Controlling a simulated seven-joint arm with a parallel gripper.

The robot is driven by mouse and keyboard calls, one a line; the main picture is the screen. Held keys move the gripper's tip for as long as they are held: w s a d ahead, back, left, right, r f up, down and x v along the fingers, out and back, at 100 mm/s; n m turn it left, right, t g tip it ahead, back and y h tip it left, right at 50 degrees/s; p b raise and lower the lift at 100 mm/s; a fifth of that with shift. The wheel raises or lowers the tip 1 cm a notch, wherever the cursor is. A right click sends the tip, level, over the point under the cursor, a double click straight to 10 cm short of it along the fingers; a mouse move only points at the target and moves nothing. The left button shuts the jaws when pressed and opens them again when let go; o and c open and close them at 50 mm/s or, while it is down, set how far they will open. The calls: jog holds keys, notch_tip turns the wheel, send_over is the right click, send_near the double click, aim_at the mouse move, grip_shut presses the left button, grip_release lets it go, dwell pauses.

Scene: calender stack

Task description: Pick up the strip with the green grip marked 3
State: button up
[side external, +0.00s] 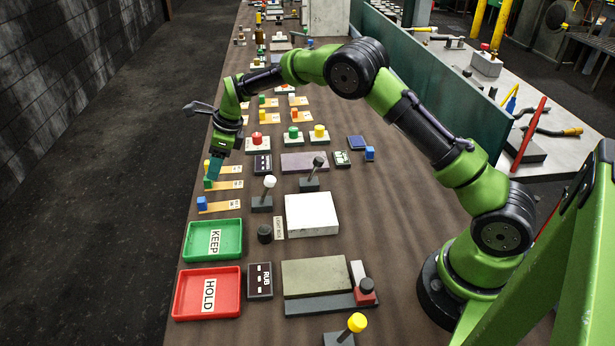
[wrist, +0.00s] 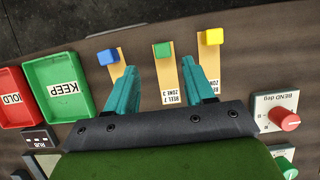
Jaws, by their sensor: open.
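The strip with the green grip (wrist: 163,50) is a tan strip with a white label at its near end, which appears to read zone 3. It lies flat on the bench between two similar strips, and its green grip also shows in the side view (side external: 208,183). My gripper (wrist: 159,66) is open and empty, its teal fingers either side of the green-grip strip in the wrist view. In the side view my gripper (side external: 214,176) points down by the green grip and partly covers that area. I cannot tell its exact height above the strip.
A blue-grip strip (wrist: 107,57) and a yellow-grip strip (wrist: 211,37) lie on either side, close to the fingers in the wrist view. The green KEEP tray (side external: 233,226) and red HOLD tray (side external: 230,275) stand nearer the camera.

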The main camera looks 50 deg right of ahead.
aim_at(215, 186)
jog(key=x, duration=0.5)
jog(key=shift+d+f, duration=0.1)
jog(key=shift+d, duration=0.2)
grip_shut()
